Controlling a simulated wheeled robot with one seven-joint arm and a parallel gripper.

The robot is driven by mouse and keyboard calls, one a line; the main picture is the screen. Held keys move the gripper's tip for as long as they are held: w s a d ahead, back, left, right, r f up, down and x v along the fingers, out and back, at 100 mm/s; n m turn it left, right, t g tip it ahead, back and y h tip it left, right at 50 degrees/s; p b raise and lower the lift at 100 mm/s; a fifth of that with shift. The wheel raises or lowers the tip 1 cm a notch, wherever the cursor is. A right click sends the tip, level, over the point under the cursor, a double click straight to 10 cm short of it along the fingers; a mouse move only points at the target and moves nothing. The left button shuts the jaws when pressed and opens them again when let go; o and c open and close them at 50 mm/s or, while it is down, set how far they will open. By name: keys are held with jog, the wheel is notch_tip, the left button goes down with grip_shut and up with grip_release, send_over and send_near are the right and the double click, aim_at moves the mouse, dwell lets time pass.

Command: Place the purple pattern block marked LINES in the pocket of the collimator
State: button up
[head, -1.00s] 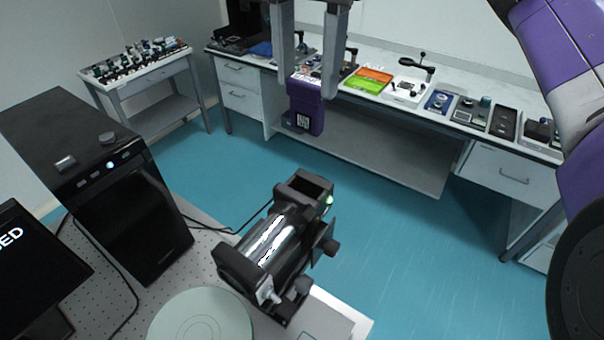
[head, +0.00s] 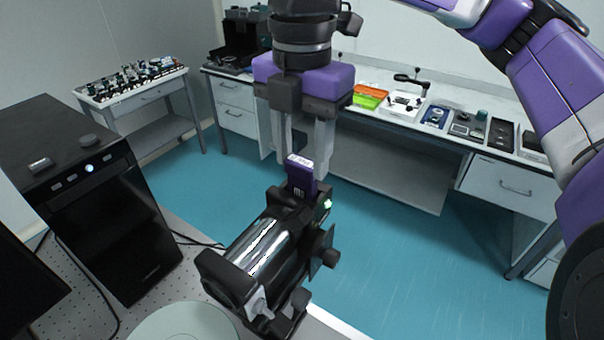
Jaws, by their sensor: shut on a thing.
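The purple pattern block (head: 300,177) is upright between the fingers of my gripper (head: 302,165), which is shut on it. A pale label shows on its top edge; I cannot read the word on it. The collimator (head: 265,252) is a black and chrome cylinder on a mount on the near table. The block stands at the far end of the collimator, over its black pocket (head: 290,203). Its lower end is hidden by the pocket housing, so I cannot tell how deep it sits.
A black box unit (head: 95,195) with a lit button stands left of the collimator. A pale green disc (head: 185,325) lies in front. Behind, across open blue floor, a long bench (head: 400,170) holds several devices and trays.

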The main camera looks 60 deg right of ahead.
aim_at(302, 162)
jog(key=shift+f+b, duration=0.65)
jog(key=shift+f, duration=0.45)
jog(key=shift+f, duration=0.15)
jog(key=o, duration=1.4)
notch_tip(302, 162, up, 12)
jog(key=shift+r, duration=0.15)
